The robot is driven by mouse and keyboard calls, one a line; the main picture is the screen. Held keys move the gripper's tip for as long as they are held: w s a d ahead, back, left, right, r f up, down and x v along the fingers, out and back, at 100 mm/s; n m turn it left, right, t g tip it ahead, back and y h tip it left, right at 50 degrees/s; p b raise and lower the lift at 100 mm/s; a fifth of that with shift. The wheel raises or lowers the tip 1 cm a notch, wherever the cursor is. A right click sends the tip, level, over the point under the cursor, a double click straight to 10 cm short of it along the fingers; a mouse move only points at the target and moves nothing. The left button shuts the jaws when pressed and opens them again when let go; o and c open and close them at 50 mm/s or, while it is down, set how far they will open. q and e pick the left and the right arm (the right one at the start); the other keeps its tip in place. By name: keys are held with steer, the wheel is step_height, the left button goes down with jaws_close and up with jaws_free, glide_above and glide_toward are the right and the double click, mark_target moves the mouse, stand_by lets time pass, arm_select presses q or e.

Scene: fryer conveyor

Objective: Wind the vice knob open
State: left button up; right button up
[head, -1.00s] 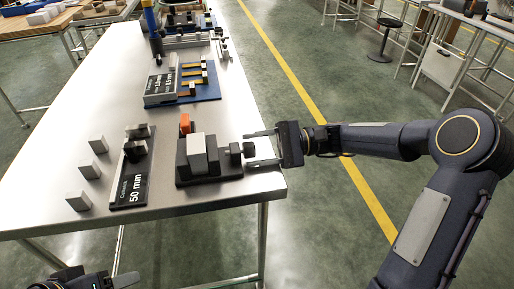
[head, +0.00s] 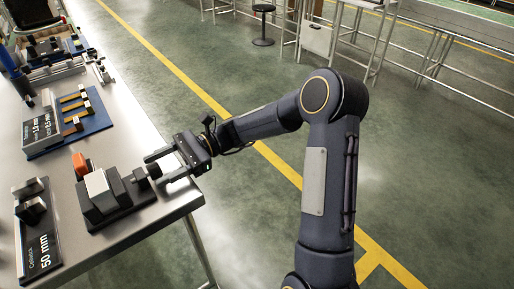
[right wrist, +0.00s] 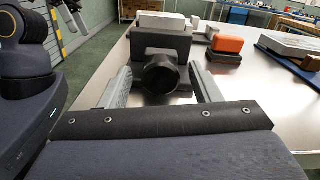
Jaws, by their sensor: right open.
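The grey vice (head: 120,212) stands near the table's right edge with a light block (head: 97,183) in it. Its dark round knob (head: 154,171) sticks out on the side facing my right gripper (head: 156,169). The right gripper is open, with one finger on each side of the knob. In the right wrist view the knob (right wrist: 161,76) sits between the open fingers (right wrist: 160,78), with a gap on both sides and no visible contact. The vice (right wrist: 150,42) is behind it. My left gripper is out of view.
An orange block (head: 80,164) stands behind the vice. A dark 50 mm plate (head: 45,258) with blocks lies to its left. A blue board (head: 92,127) with slips is farther back. Open floor lies right of the table edge.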

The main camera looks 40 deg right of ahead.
steer(key=d, duration=0.7)
arm_select(q)
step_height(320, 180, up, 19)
steer(key=p, duration=1.8)
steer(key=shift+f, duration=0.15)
arm_select(e)
steer(key=s+d+r+n+t+h, duration=0.1)
steer(key=s+r+n+t+h, duration=0.1)
steer(key=s+r+n+h, duration=0.5)
steer(key=s+d+r+n+t+h, duration=0.1)
steer(key=s+r+n+t+h, duration=0.2)
steer(key=s+r+n+h, duration=0.4)
steer(key=shift+s+d+r+t, duration=0.35)
steer(key=shift+s+r, duration=0.85)
steer(key=shift+s, duration=3.65)
